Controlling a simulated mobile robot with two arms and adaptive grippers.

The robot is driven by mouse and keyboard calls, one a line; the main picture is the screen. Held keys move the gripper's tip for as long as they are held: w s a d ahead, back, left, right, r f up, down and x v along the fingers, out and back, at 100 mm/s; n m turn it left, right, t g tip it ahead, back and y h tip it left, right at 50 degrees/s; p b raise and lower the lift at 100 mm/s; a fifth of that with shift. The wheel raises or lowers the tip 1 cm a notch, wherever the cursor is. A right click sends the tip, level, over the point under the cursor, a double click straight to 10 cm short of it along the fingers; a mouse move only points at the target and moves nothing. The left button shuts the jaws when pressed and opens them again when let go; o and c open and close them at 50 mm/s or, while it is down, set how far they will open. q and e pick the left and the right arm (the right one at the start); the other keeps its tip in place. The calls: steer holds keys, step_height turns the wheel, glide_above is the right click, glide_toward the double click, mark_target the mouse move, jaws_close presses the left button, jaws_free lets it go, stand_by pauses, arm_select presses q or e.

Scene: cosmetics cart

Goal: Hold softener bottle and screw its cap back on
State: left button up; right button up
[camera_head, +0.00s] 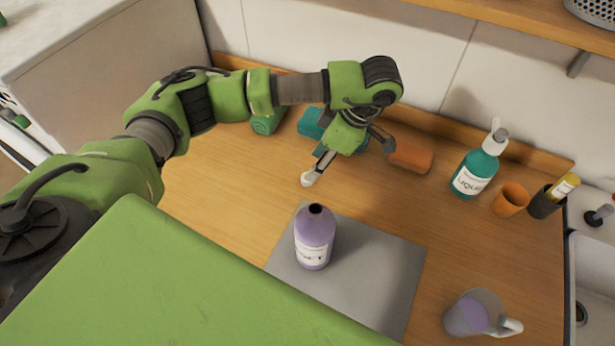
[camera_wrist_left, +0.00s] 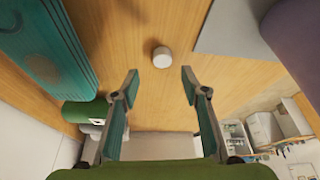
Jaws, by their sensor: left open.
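The softener bottle (camera_head: 315,238), lavender with a white label, stands upright and uncapped, its dark mouth showing. A small white cap (camera_head: 307,180) lies on the wooden counter behind it. My left gripper (camera_head: 345,165) is open and empty, with one finger close to the cap in the head view. In the left wrist view the cap (camera_wrist_left: 162,57) shows beyond and between the open fingertips (camera_wrist_left: 160,74), apart from both. The bottle (camera_wrist_left: 292,30) is partly cut off at that view's upper right. My right gripper is not in view.
The bottle stands on a grey mat (camera_head: 372,275). A cup with lavender liquid (camera_head: 474,312) is at front right. A teal pump bottle (camera_head: 474,174), orange cup (camera_head: 510,199) and dark holder (camera_head: 545,204) stand at right. An orange item (camera_head: 411,155) is behind my gripper.

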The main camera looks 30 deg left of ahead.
arm_select(q)
steer(key=p+x, duration=0.2)
steer(key=x, duration=0.2)
steer(key=shift+s+d+f, duration=0.1)
steer(key=shift+s+f, duration=0.1)
steer(key=shift+f, duration=0.4)
steer(key=c, duration=0.8)
